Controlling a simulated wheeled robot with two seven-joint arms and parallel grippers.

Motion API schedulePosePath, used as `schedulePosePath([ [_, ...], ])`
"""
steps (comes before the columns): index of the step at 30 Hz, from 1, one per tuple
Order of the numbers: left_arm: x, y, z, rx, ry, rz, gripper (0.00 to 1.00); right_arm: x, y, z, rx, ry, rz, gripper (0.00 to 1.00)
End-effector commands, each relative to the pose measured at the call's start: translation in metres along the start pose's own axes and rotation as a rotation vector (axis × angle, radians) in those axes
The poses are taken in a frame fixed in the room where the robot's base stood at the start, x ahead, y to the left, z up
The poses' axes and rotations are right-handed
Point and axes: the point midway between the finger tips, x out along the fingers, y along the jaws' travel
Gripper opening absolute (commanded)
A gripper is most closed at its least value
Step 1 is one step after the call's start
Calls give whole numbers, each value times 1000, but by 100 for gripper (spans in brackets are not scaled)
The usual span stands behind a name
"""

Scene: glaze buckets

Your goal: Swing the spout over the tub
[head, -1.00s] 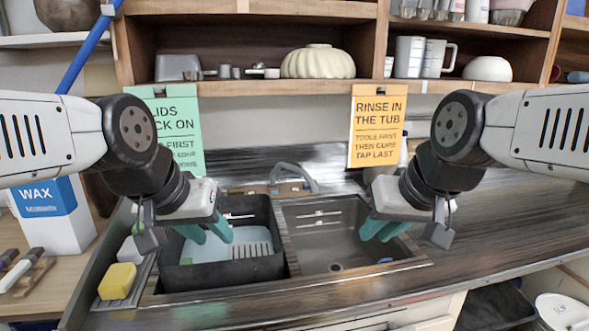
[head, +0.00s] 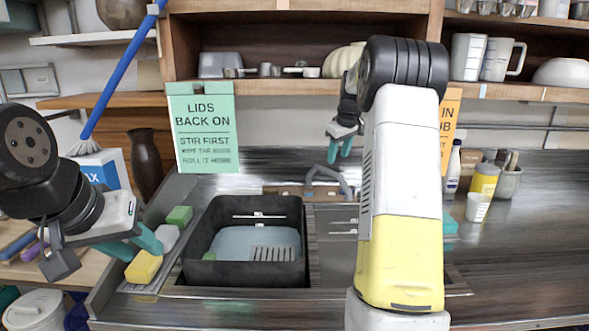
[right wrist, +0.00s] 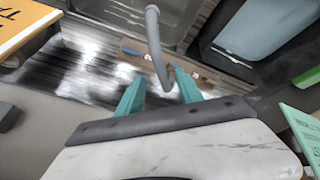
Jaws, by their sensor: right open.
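The grey curved spout (head: 328,172) stands behind the sink, its tip toward the right, bare basin (head: 335,225). The black tub (head: 210,232), holding pale blue water and a slotted piece, sits left of that basin. My right gripper (head: 340,150) is open just above and behind the spout. In the right wrist view the spout (right wrist: 155,45) reaches away from between the open teal fingers (right wrist: 160,88); contact cannot be told. The tub (right wrist: 216,62) lies at the upper right there.
Yellow sponge (head: 143,267) and green sponge (head: 180,215) lie in a tray left of the tub. A green sign (head: 205,130) and a partly hidden orange sign (head: 449,125) hang behind. A yellow-labelled jar (head: 484,181) and white cup (head: 477,207) stand right on the counter.

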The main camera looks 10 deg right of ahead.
Motion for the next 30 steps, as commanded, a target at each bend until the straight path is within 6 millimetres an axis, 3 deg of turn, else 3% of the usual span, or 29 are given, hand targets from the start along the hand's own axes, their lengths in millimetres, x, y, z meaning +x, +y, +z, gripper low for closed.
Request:
schedulePosePath([
  [4,0,0,0,0,0,0,36,13,8,-2,-14,-7,6,43],
  [18,0,0,0,0,0,0,36,79,8,-1,-13,-7,5,43],
  [30,0,0,0,0,0,0,36,87,8,-1,-13,-5,6,43],
])
